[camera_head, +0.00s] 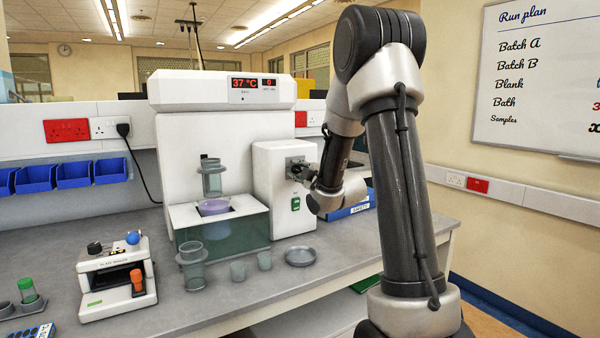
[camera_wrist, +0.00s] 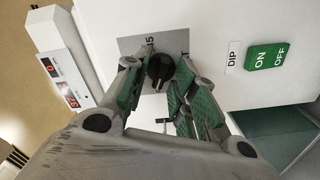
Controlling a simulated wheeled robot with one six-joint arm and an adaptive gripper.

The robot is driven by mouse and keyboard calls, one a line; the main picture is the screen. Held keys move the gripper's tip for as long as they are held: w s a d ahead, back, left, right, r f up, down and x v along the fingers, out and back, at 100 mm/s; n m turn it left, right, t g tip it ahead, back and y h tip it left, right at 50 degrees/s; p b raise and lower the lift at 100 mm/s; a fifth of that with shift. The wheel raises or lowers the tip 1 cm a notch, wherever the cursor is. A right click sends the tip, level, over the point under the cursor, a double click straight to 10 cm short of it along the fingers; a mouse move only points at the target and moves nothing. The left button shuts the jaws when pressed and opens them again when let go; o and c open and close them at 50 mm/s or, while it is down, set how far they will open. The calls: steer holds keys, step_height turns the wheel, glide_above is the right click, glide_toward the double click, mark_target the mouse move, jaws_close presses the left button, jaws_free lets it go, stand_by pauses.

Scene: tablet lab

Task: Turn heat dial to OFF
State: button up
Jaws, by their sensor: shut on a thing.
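The dial (camera_wrist: 159,70) is a black round knob with a pale pointer line. It sits on a grey plate (camera_wrist: 178,42) on the white housing, and a number ending in 5 shows at the plate's edge. My gripper (camera_wrist: 157,68) has its two green-padded fingers on either side of the knob, shut on it. In the head view my gripper (camera_head: 302,174) is at the front of the white housing (camera_head: 275,215), by the grey plate (camera_head: 294,160). The knob is hidden there behind the fingers. No OFF mark on the dial plate is readable.
A green ON/OFF switch (camera_wrist: 266,57) labelled DIP sits beside the plate; it also shows in the head view (camera_head: 295,203). The display (camera_head: 257,83) reads 37 °C and 0. Beakers (camera_head: 193,265) and a dish (camera_head: 300,256) stand on the bench below.

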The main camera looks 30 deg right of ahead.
steer(key=shift+n, duration=0.9)
steer(key=o, duration=0.6)
steer(key=shift+o, duration=0.2)
steer(key=s, duration=0.7)
steer(key=shift+s, duration=0.3)
steer(key=shift+d, duration=0.1)
